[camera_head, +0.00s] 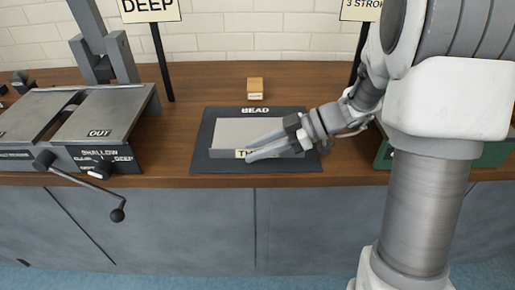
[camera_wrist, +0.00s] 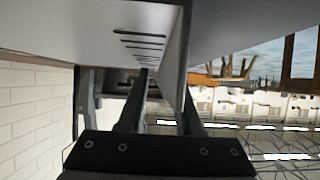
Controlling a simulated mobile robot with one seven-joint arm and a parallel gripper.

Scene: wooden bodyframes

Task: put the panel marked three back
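A light grey panel (camera_head: 232,132) lies on a dark mat lettered BEAD at the middle of the bench. A pale label on its front edge shows "TH"; my fingers hide the rest. My gripper (camera_head: 248,148) reaches in from the right, low at the panel's front edge. Its two fingers are apart, one over the panel's top and one towards the front. In the wrist view, my gripper (camera_wrist: 163,95) has a gap between its fingers, with a grey edge (camera_wrist: 176,60) running between them. I cannot tell whether they touch it.
The dark mat (camera_head: 202,158) surrounds the panel. A small wooden block (camera_head: 255,88) stands behind it. A grey machine with a crank (camera_head: 85,130) is on the left. A DEEP sign (camera_head: 150,10) and a 3 STROKE sign (camera_head: 360,9) stand behind. A green item (camera_head: 384,155) is at right.

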